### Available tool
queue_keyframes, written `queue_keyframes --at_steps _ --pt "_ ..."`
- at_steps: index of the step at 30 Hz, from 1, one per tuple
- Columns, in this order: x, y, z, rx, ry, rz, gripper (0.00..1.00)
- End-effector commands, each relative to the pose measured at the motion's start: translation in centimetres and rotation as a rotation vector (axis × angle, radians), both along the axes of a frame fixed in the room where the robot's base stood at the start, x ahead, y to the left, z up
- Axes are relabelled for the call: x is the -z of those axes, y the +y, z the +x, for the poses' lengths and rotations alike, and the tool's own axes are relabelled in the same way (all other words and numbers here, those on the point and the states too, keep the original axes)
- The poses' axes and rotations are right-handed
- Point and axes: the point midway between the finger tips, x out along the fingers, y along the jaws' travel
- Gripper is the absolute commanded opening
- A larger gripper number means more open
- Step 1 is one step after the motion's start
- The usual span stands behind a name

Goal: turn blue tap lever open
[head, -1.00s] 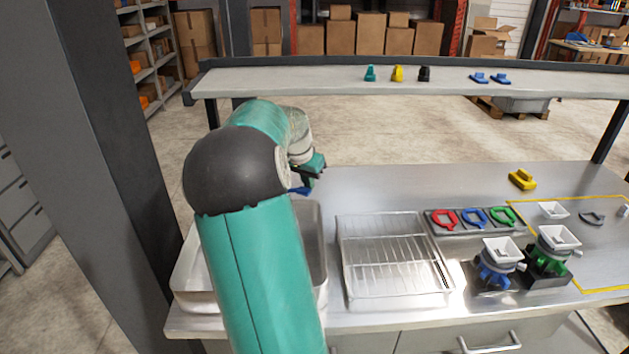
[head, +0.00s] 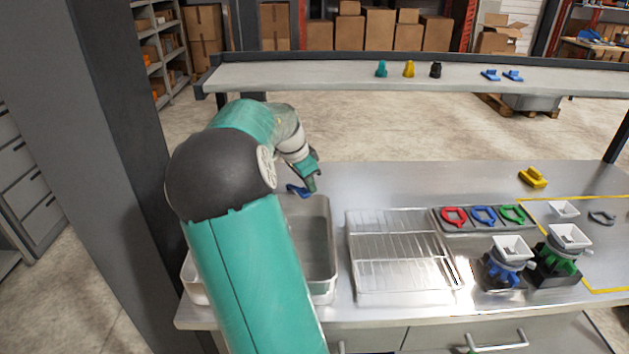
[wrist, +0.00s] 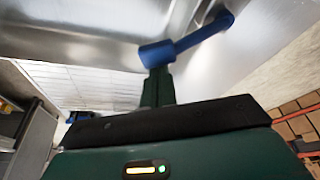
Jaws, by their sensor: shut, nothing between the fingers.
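The blue tap lever (head: 297,191) stands at the back rim of the metal sink (head: 322,230), left on the counter. My gripper (head: 310,184) is beside the lever at the back of the sink. In the wrist view my gripper's green fingers (wrist: 157,88) are shut, with their tips right at the lever's thick end. I cannot tell whether they touch it. The tap's body is mostly hidden behind my arm.
A wire drying rack (head: 402,255) stands right of the sink. Beyond it are a tray (head: 440,228) with red, blue and green rings, and two dispensers with blue (head: 508,272) and green (head: 558,258) parts. A raised shelf (head: 300,76) spans the back.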

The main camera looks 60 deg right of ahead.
Motion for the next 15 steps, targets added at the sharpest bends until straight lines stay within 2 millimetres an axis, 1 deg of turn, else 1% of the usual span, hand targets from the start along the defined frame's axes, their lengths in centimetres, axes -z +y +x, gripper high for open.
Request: queue_keyframes --at_steps 2,6,15 --pt "0.0 0.5 0.2 0.044 0.001 -0.001 0.0" --pt "0.0 1.0 0.2 0.04 0.0 0.0 0.0" --pt "0.0 1.4 0.4 0.04 0.0 0.0 0.0"
